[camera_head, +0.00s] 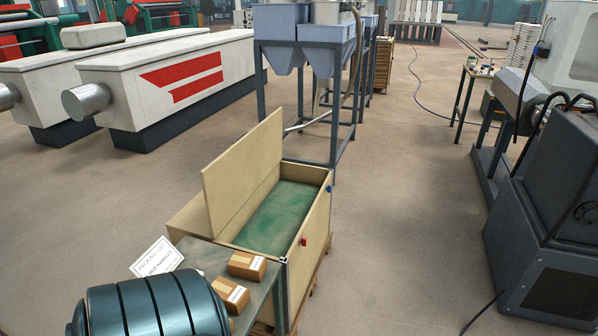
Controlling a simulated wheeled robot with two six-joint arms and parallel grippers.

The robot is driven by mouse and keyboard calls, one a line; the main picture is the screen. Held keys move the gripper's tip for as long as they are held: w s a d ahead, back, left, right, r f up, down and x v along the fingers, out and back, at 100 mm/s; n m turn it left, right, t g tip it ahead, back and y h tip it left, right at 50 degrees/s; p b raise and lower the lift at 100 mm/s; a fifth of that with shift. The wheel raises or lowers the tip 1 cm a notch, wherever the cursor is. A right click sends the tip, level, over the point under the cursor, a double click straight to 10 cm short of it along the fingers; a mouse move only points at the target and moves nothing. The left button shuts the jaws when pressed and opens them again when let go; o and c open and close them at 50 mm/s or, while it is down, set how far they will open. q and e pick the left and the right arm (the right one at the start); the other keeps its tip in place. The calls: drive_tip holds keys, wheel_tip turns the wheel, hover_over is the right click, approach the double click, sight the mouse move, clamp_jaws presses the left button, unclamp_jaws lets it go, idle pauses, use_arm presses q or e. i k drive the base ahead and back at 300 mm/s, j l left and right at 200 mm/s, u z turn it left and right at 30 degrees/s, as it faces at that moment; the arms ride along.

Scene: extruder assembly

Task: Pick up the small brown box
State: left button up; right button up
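Two small brown boxes with white labels sit on a grey table (262,299) in the lower middle of the head view. The farther brown box (246,264) shows whole, near the table's far edge. The nearer brown box (231,293) is partly hidden by a dark teal ribbed rounded object (155,308) in the foreground. Neither of my grippers shows in this view.
A wooden crate (319,221) with a green inside and a raised panel (243,172) stands just behind the table. A white sign (157,257) is at the table's left. Dark machinery (545,210) stands at right. Open floor (405,220) lies between.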

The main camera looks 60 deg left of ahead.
sight(249, 267)
drive_tip(key=i+l+u, duration=0.2)
drive_tip(key=i, duration=0.2)
drive_tip(key=i+l+u, duration=0.1)
drive_tip(key=i+u, duration=0.15)
drive_tip(key=i, duration=0.2)
drive_tip(key=i+l+u, duration=0.2)
drive_tip(key=i, duration=0.15)
drive_tip(key=i+u, duration=0.25)
drive_tip(key=u, duration=0.2)
drive_tip(key=i+u, duration=0.25)
drive_tip(key=u, duration=0.2)
drive_tip(key=i+l+u, duration=0.25)
drive_tip(key=u, duration=0.15)
drive_tip(key=i+l+u, duration=0.2)
drive_tip(key=u, duration=0.25)
drive_tip(key=i+l+u, duration=0.2)
drive_tip(key=l+u, duration=0.25)
drive_tip(key=j, duration=0.15)
